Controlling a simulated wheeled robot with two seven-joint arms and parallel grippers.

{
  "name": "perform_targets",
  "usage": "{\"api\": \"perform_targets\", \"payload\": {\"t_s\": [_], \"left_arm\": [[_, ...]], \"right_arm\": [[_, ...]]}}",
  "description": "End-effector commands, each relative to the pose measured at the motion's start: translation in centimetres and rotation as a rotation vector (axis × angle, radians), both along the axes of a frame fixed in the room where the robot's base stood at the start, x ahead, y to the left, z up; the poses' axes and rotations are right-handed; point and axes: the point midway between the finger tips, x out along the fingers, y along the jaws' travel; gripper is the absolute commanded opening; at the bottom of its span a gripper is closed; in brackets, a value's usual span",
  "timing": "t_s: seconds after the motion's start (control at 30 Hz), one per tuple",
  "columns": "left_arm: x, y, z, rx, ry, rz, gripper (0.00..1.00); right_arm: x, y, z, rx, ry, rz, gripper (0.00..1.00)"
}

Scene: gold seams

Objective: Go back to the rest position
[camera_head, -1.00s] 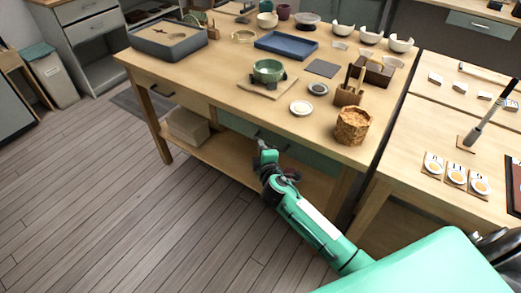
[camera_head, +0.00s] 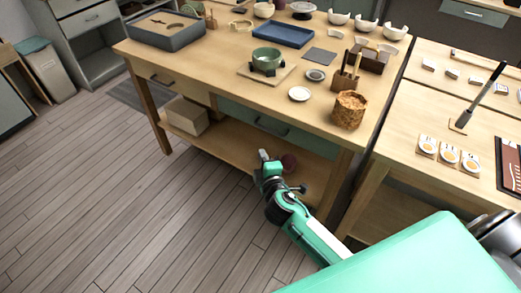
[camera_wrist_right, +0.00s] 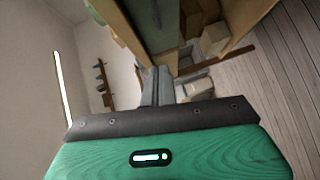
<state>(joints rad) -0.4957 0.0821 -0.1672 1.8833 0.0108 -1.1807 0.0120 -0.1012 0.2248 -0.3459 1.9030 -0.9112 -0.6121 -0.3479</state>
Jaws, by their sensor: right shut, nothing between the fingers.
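My right gripper (camera_head: 264,157) is in front of the wooden workbench (camera_head: 215,62), below its top, near the lower shelf. Its fingers are shut and empty; in the right wrist view (camera_wrist_right: 158,86) they show close together with nothing between them. My green right arm runs from it to the lower right of the head view. A green bowl (camera_head: 267,57) sits on a small stand on the bench top, well apart from the gripper. My left gripper is not in view.
A box (camera_head: 187,117) and a dark reddish round thing (camera_head: 289,162) are on the lower shelf, the latter just beside my gripper. A woven basket (camera_head: 349,108) stands near the bench's front right corner. The wooden floor (camera_head: 130,215) at left is clear.

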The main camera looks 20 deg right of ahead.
Motion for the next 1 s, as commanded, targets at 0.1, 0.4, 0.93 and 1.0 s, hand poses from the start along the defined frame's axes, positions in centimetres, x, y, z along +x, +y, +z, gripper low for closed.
{"api": "perform_targets", "payload": {"t_s": [0.1, 0.4, 0.93, 1.0], "left_arm": [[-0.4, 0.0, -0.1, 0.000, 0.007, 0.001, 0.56], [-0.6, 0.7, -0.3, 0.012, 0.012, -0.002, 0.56], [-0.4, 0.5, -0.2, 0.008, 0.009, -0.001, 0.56], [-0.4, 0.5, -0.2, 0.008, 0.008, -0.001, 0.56]], "right_arm": [[-0.5, 0.1, 0.1, 0.000, 0.000, 0.000, 0.00], [-1.4, -0.3, -1.4, 0.054, 0.044, -0.027, 0.00], [-23.6, -0.4, -23.7, 0.919, 0.849, -0.639, 0.00], [-26.7, 0.4, -25.0, 0.997, 0.938, -0.715, 0.00]]}}
